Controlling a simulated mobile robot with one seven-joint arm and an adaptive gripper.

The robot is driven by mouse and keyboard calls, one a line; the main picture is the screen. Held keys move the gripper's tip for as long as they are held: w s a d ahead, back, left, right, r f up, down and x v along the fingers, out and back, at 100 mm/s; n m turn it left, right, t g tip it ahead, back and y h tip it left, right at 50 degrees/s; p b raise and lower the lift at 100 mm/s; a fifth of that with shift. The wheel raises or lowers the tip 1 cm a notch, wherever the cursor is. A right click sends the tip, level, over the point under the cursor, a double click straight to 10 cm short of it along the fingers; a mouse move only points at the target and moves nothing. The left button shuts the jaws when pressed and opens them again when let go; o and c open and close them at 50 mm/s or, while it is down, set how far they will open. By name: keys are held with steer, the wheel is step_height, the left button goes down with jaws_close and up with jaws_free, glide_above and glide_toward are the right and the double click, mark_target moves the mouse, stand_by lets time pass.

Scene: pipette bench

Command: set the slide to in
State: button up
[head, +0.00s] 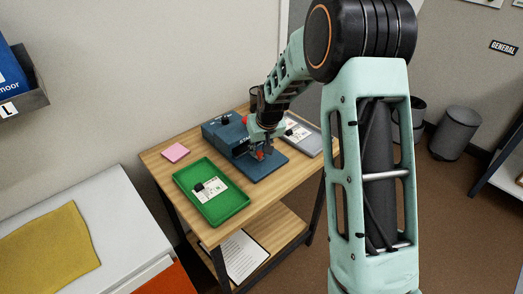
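A dark blue device (217,130) stands at the back of the small wooden table, with a flat blue base (262,168) reaching forward and right. I cannot make out the slide or its position; my gripper and arm cover part of the device. My gripper (262,154) points down over the device, just above or at the flat base. Its fingertips are small and dark here, and I cannot tell whether they are open, shut or touching anything.
A green tray (237,208) with a white card and a small black item lies at the front left. A pink pad (175,153) lies at the back left. A grey tray (312,148) is at the right. Paper (241,257) lies on the lower shelf. A white cabinet (90,200) stands left.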

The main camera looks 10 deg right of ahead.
steer(key=shift+o, duration=1.4)
steer(key=shift+f, duration=0.1)
steer(key=v, duration=1.2)
